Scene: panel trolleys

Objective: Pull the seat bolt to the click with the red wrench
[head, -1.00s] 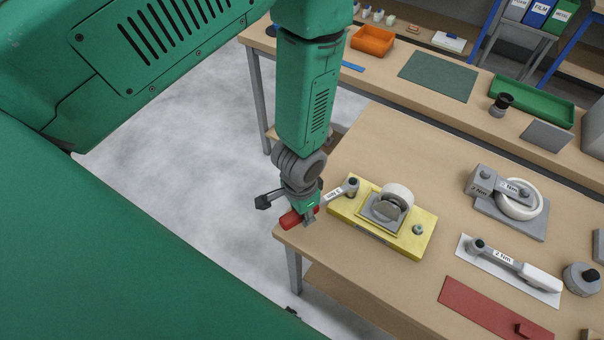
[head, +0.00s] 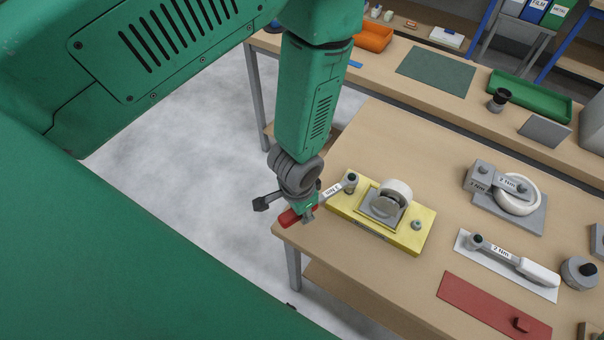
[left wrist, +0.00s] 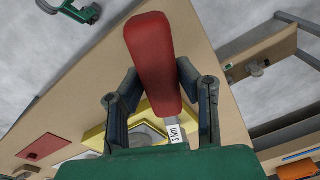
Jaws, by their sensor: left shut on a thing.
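The red wrench has a red handle (head: 292,217) and a pale labelled shaft (head: 333,190). Its head end sits over a dark bolt (head: 351,181) at the left corner of the yellow fixture plate (head: 372,233). My left gripper (head: 308,211) is shut on the red handle beside the table's left corner. In the left wrist view the handle (left wrist: 152,60) stands between the two fingers (left wrist: 160,108), with the "Nm" label partly visible below it. The wrench's head is hidden in that view. My right gripper is not in view.
The yellow fixture carries a white caster wheel (head: 397,191). To the right are a grey block with a wheel (head: 518,195), a white-handled wrench (head: 538,273) on a white mat and a red mat (head: 480,304). Bare table (head: 425,160) lies behind the fixture.

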